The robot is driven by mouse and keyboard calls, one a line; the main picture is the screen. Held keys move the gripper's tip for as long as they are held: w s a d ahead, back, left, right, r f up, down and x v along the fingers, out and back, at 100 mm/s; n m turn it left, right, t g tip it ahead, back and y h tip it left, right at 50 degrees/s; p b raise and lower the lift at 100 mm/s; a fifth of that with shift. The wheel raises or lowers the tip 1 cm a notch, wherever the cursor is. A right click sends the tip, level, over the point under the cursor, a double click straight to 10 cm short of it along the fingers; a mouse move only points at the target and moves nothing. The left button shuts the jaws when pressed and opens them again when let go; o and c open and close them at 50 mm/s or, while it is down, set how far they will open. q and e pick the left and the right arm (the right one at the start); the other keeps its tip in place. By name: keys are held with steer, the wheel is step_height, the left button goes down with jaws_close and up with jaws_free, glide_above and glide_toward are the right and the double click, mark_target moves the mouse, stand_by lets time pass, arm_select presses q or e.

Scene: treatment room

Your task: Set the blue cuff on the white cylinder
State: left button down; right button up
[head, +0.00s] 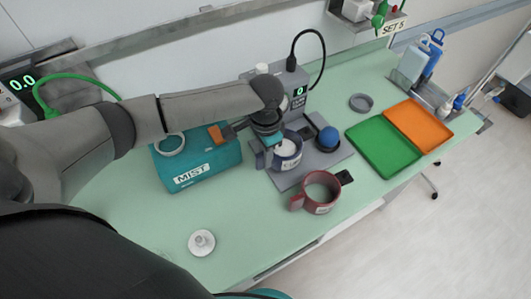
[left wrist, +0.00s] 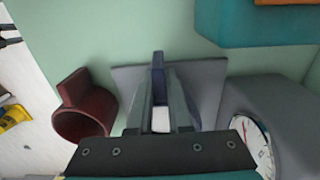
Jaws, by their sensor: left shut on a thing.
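The blue cuff (head: 289,160) is a dark blue ring with a pale label, over the grey base plate (head: 325,160). The white cylinder (head: 286,148) shows inside the ring, so the cuff appears around its top; I cannot tell whether it rests on the plate. My left gripper (head: 266,158) is shut on the cuff's side tab. In the left wrist view the blue tab (left wrist: 158,70) is between the fingers (left wrist: 159,95), and a white patch of the cylinder (left wrist: 161,120) shows between them. The rest of the cuff is hidden there. My right gripper is not in view.
A red cuff (head: 321,191) stands at the plate's front edge. A blue ball (head: 328,138) sits on the plate's right. The gauge unit (head: 293,88) stands behind. A teal MIST box (head: 198,165) is left, green (head: 382,148) and orange (head: 418,124) trays right.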

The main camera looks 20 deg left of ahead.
arm_select(q)
steer(key=shift+f, duration=0.7)
steer(key=shift+p, duration=0.3)
stand_by(0.9)
steer(key=c, duration=0.8)
jaws_free()
steer(key=shift+o, duration=0.2)
step_height(320, 180, up, 7)
steer(key=p, duration=0.8)
steer(key=shift+p, duration=0.3)
